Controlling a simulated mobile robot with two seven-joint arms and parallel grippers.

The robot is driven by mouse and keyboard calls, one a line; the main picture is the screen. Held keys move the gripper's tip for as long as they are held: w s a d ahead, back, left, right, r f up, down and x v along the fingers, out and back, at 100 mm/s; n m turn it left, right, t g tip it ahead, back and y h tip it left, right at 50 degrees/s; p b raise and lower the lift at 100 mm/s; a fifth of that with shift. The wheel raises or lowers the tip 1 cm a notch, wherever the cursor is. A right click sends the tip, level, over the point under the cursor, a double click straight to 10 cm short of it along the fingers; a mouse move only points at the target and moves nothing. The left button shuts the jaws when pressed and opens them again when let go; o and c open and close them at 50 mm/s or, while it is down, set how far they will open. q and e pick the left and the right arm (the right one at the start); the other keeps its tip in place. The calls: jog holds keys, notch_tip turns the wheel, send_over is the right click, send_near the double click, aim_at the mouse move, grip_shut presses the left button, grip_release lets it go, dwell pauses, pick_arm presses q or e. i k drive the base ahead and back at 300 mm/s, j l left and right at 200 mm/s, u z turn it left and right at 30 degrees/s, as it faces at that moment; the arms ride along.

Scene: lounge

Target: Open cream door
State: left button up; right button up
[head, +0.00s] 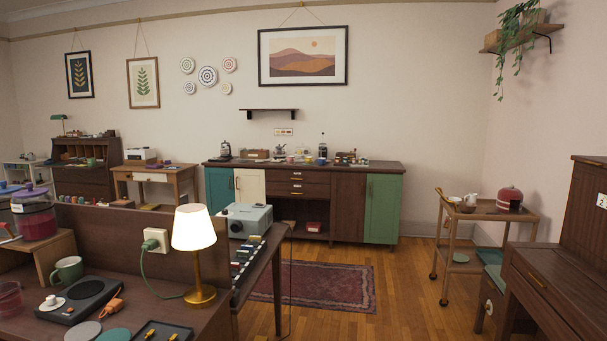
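The cream door (251,184) is on the long dark wood sideboard (347,197) against the far wall. It sits between a teal door (219,187) on its left and a stack of drawers (297,184) on its right. It looks shut and flush with the front. Neither of my grippers is in view.
The near desk with a lit lamp (194,240) fills the lower left, between me and the cream door. A patterned rug (325,288) lies on the wooden floor before the sideboard. A wooden trolley (484,212) and a dark desk (560,262) stand at right.

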aim_at(249, 185)
jog(key=i+l+z, duration=0.2)
jog(key=i, duration=0.3)
jog(key=i+l+z, duration=0.15)
jog(key=i+l, duration=0.15)
jog(key=i, duration=0.2)
jog(key=i+l+z, duration=0.2)
jog(key=i, duration=0.35)
jog(key=i+l+u, duration=0.1)
jog(key=i+u, duration=0.2)
jog(key=i, duration=2.1)
jog(key=i+l+u, duration=0.15)
jog(key=i, duration=1.05)
jog(key=i+l+u, duration=0.1)
jog(key=i+u, duration=0.25)
jog(key=i, duration=0.85)
jog(key=i+u, duration=0.95)
jog(key=k, duration=0.1)
